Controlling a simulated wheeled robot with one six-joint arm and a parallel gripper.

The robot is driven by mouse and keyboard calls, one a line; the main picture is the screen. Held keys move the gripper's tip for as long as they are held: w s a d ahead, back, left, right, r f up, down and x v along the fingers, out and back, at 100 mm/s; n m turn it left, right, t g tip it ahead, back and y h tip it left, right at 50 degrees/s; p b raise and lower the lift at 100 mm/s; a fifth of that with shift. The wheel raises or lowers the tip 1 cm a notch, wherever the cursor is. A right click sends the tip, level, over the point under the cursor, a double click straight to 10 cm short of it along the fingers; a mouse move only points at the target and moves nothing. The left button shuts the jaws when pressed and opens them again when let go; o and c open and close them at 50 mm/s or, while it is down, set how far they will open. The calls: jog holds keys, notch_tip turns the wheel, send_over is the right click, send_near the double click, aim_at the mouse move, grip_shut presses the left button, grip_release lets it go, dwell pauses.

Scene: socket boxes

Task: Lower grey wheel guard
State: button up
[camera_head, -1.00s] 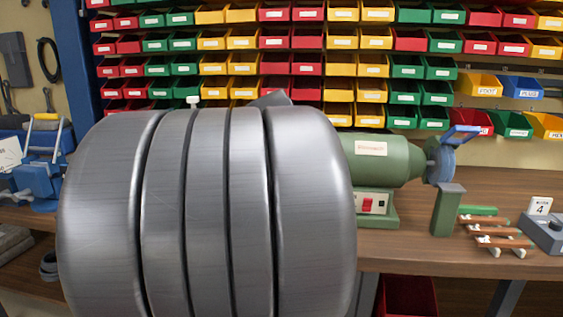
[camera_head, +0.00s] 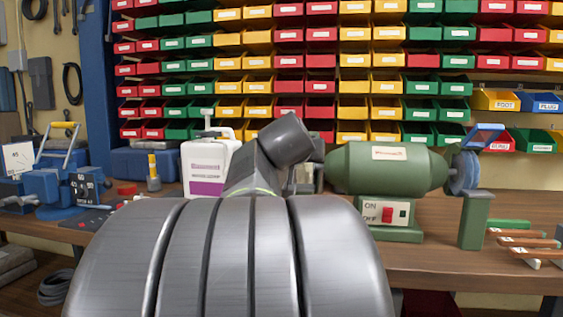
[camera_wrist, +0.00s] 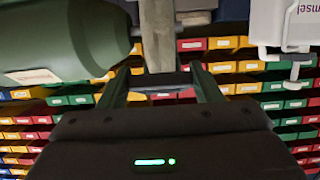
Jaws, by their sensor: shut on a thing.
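The green bench grinder (camera_head: 385,169) stands on the bench right of centre; its body also shows at the upper left of the wrist view (camera_wrist: 60,35), which is upside down. Beside it there is a pale grey wheel (camera_wrist: 157,35), seen edge-on. My gripper (camera_wrist: 160,86) is shut on a dark grey piece between its fingertips, which looks like the grey wheel guard (camera_wrist: 160,78) at the wheel's edge. The guard's tilt cannot be told. In the head view my own arm hides the gripper, the guard and most of that wheel.
A blue guard (camera_head: 483,137) sits over the blue wheel (camera_head: 463,172) at the grinder's right. A white and purple bottle (camera_head: 209,165) stands left of my arm. A blue vise (camera_head: 55,190) is at far left, copper-coloured bars (camera_head: 525,240) at right. Coloured bins fill the back wall.

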dwell(0.4)
jog(key=o, duration=1.4)
